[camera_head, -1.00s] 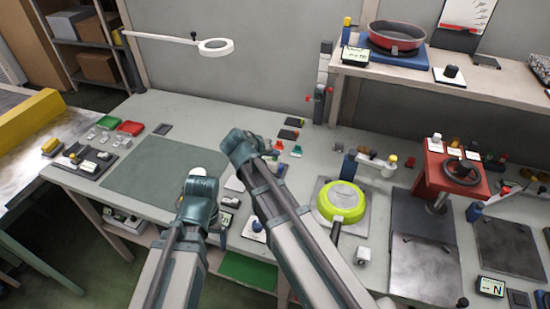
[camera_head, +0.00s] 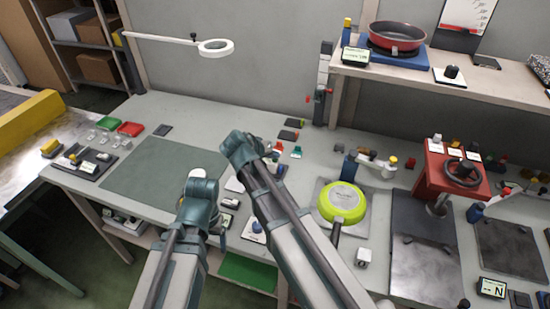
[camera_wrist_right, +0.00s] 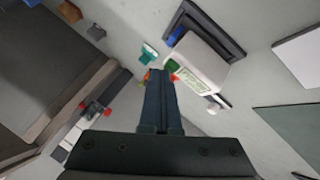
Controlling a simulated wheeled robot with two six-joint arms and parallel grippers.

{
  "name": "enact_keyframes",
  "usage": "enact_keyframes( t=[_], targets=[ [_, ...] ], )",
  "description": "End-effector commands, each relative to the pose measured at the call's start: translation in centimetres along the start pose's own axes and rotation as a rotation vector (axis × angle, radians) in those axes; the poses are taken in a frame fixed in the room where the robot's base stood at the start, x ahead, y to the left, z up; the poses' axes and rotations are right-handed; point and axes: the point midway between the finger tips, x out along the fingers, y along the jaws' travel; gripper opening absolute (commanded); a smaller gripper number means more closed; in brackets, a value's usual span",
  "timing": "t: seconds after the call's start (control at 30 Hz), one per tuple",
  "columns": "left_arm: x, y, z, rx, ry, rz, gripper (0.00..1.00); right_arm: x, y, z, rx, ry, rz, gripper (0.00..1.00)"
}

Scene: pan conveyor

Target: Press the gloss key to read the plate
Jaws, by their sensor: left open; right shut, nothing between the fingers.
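In the right wrist view a white meter (camera_wrist_right: 196,62) with a green-edged, lit text display (camera_wrist_right: 190,84) sits at a black tray (camera_wrist_right: 207,28). A small red key (camera_wrist_right: 174,78) shows on its near edge. My right gripper (camera_wrist_right: 159,73) is shut and empty, its tips close beside that red key; I cannot tell whether they touch. In the head view my right gripper (camera_head: 238,146) is over the bench's middle, and its arm hides the meter. My left gripper (camera_head: 200,188) is left of it, open, its fingertips hidden by its own wrist. No lettering naming the gloss key is readable.
A dark green mat (camera_head: 160,172) lies to the left. A lime-green pan (camera_head: 342,202) is right of my right arm. A red stand (camera_head: 455,180) and a raised shelf (camera_head: 450,85) are further right. A teal piece (camera_wrist_right: 149,54) is close to my right fingertips.

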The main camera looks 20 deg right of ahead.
Motion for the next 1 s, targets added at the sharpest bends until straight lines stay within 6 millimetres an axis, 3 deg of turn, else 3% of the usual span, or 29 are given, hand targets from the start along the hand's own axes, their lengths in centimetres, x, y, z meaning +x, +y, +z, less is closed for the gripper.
enact_keyframes(
  t=[0.27, 0.7, 1.0],
  targets=[
    [-1.6, -0.2, 0.1, 0.0, 0.0, 0.0, 0.82, -1.1, 0.8, -0.8, 0.0, 0.0, 0.0, 0.0],
    [-1.9, -0.2, 0.1, 0.0, 0.0, 0.0, 0.82, -1.3, 1.0, -0.9, 0.0, 0.0, 0.0, 0.0],
    [-4.5, -0.4, 0.3, 0.0, 0.0, 0.0, 0.82, -3.1, 2.3, -2.3, 0.0, 0.0, 0.0, 0.0]
  ],
)
